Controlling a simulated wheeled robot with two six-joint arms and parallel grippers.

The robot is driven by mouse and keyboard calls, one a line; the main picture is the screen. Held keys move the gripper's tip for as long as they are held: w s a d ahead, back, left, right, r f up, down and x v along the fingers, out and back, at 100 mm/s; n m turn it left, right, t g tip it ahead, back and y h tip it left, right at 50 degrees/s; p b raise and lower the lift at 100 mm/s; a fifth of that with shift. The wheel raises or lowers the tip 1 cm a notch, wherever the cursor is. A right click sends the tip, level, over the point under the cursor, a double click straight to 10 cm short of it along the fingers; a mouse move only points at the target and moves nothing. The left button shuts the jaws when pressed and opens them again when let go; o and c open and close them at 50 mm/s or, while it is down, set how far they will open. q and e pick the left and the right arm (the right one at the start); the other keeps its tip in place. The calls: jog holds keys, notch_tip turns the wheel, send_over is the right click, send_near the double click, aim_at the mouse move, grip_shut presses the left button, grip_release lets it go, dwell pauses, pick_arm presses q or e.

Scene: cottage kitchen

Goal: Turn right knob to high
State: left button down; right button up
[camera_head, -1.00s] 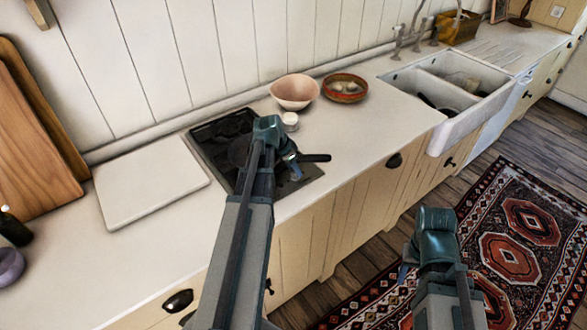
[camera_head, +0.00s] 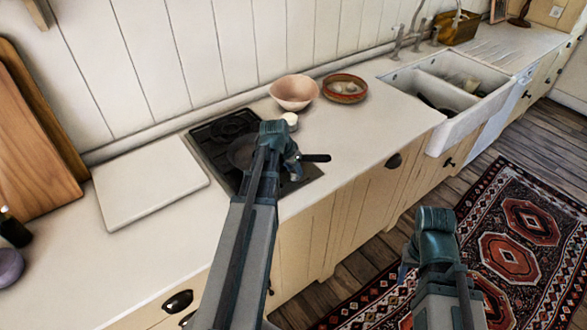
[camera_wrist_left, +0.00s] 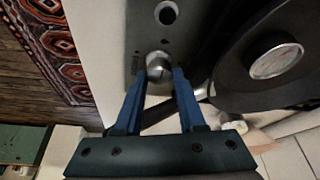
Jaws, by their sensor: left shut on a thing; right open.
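The black hob (camera_head: 215,135) is set in the white counter. My left gripper (camera_head: 294,172) is low over its front right part. In the left wrist view, the left gripper's blue fingers (camera_wrist_left: 157,78) are shut on a round silver knob (camera_wrist_left: 158,64), one fingertip at each side. A second knob (camera_wrist_left: 166,13) stands further up on the same dark panel. Small marks show on the panel, too small to read. My right gripper (camera_head: 405,272) is open and empty, over the rug and away from the counter.
A dark pan (camera_head: 241,153) sits on the hob, its handle (camera_head: 316,158) sticking out right beside my left gripper. A white board (camera_head: 150,180) lies left.

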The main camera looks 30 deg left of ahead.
pick_arm(q)
jog(key=c, duration=0.8)
grip_release()
jog(key=shift+o, duration=0.2)
jog(key=shift+r, duration=0.15)
jog(key=p+v, duration=1.2)
jog(key=v, duration=0.1)
jog(key=shift+r+p, duration=0.25)
jog(key=shift+p, duration=0.1)
jog(key=shift+s, duration=0.1)
jog(key=s+d+f+m+g+b, duration=0.1)
jog(key=s+d+f+b, duration=0.1)
jog(key=d, duration=0.8)
jog(key=s+d+f+m+g+y+b, duration=0.1)
jog(key=s+d+f+g+b, duration=0.1)
jog(key=d, duration=0.9)
jog(key=s+d+f+m+g+b, duration=0.1)
jog(key=s+d+f, duration=0.4)
jog(key=d, duration=0.6)
jog(key=shift+s+d+g+y+b, duration=0.15)
jog(key=shift+s+g+y+b, duration=0.3)
jog(key=shift+s+b, duration=0.75)
